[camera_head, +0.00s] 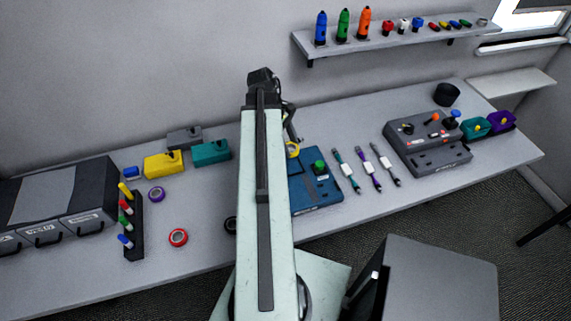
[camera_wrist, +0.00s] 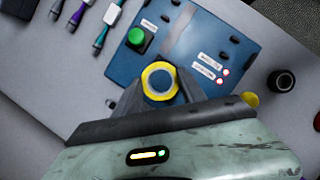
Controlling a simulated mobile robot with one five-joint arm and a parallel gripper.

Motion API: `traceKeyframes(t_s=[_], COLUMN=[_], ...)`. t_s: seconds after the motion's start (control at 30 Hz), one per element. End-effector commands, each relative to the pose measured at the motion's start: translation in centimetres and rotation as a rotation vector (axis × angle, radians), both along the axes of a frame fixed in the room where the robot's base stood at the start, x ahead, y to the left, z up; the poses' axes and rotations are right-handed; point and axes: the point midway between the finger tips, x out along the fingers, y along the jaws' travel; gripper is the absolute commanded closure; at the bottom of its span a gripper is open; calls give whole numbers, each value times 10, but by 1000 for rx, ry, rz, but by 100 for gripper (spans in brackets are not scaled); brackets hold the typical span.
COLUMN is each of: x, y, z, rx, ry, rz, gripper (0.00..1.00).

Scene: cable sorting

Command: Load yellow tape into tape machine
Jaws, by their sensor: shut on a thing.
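The yellow tape (camera_wrist: 159,65) is a small ring held between the two dark fingers of my gripper (camera_wrist: 161,86) in the wrist view. It also shows in the head view (camera_head: 293,149), just right of my arm. The tape machine (camera_head: 318,192) is a blue box with a green button, partly hidden behind my arm. In the wrist view the machine (camera_wrist: 185,40) lies behind the tape, with the green button (camera_wrist: 137,36) and two red lights. The tape overlaps the machine's near part in that view. I cannot tell the gap between them.
A black roll (camera_wrist: 281,82) lies beside the machine. Red tape (camera_head: 178,237) and purple tape (camera_head: 156,194) lie left of my arm, near a peg rack (camera_head: 134,227). Several cables (camera_head: 367,169) and a grey control box (camera_head: 430,155) are to the right.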

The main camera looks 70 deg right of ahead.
Motion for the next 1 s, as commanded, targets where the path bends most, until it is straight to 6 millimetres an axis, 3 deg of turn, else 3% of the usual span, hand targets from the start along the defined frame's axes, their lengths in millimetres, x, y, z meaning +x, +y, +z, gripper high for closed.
traceKeyframes(t_s=[0.03,0.1,0.33,0.57,0.97,1.0], x=[1,2,4,4,5,5], y=[1,1,2,3,3,3], z=[-24,-38,-44,-81,-83,-81], rx=[0,1,0,0,1,0], ry=[0,0,0,0,0,0], rz=[2,4,8,9,9,10], gripper=[91,91,91,91,91,43])
